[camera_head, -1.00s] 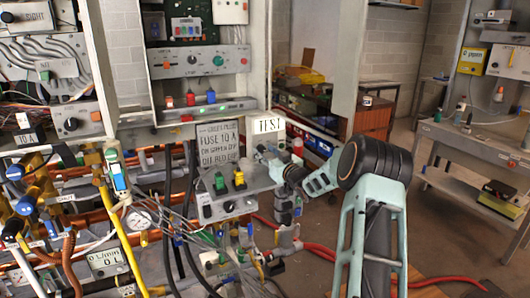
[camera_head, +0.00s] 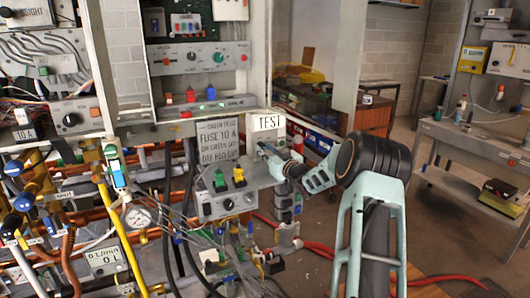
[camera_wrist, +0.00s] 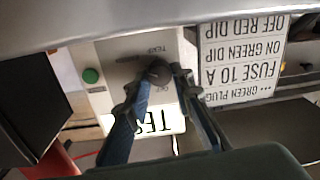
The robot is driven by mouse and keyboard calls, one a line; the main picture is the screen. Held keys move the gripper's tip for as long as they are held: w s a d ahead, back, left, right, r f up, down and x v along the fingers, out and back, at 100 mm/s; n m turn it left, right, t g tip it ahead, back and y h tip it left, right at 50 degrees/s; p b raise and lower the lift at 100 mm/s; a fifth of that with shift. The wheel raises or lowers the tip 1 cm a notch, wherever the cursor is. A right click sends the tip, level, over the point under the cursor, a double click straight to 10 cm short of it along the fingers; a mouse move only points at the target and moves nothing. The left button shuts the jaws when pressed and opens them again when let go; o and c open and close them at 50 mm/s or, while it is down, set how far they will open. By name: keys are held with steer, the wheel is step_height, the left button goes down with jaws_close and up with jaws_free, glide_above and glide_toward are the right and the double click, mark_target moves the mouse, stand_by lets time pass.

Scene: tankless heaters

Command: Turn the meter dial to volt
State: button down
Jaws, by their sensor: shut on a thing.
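The dial is a dark round knob (camera_wrist: 159,71) on the pale front of the box with the TEST label (camera_wrist: 150,122). The wrist view shows it upside down, with small lettering around it, including what looks like TEMP. My gripper (camera_wrist: 160,84) has one finger on each side of the knob and is shut on it. In the head view my gripper (camera_head: 264,149) reaches the TEST box (camera_head: 267,136) from the right and hides the knob. The knob's pointer direction and any volt mark cannot be made out.
A green button (camera_wrist: 91,75) sits beside the knob. A fuse sign (camera_head: 218,142) stands left of the box. Below are green and yellow plugs (camera_head: 230,179) on a grey unit, with loose cables and pipes at left. Open floor lies at right.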

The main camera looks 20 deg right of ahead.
steer(key=n+b, duration=0.1)
steer(key=b, duration=0.1)
steer(key=n+b, duration=0.3)
steer(key=b, duration=0.1)
steer(key=shift+a+f+n+b, duration=0.1)
steer(key=shift+f+n+b, duration=0.2)
steer(key=shift+n, duration=0.1)
steer(key=n+b, duration=0.3)
steer(key=shift+r, duration=0.1)
steer(key=shift+r+n+g+b, duration=0.15)
steer(key=shift+n+g+b, duration=0.15)
steer(key=shift+n+b, duration=1.15)
steer(key=shift+h, duration=0.3)
steer(key=c, duration=1.7)
jaws_free()
steer(key=s, duration=1.2)
steer(key=shift+d+r, duration=0.35)
steer(key=shift+d, duration=0.05)
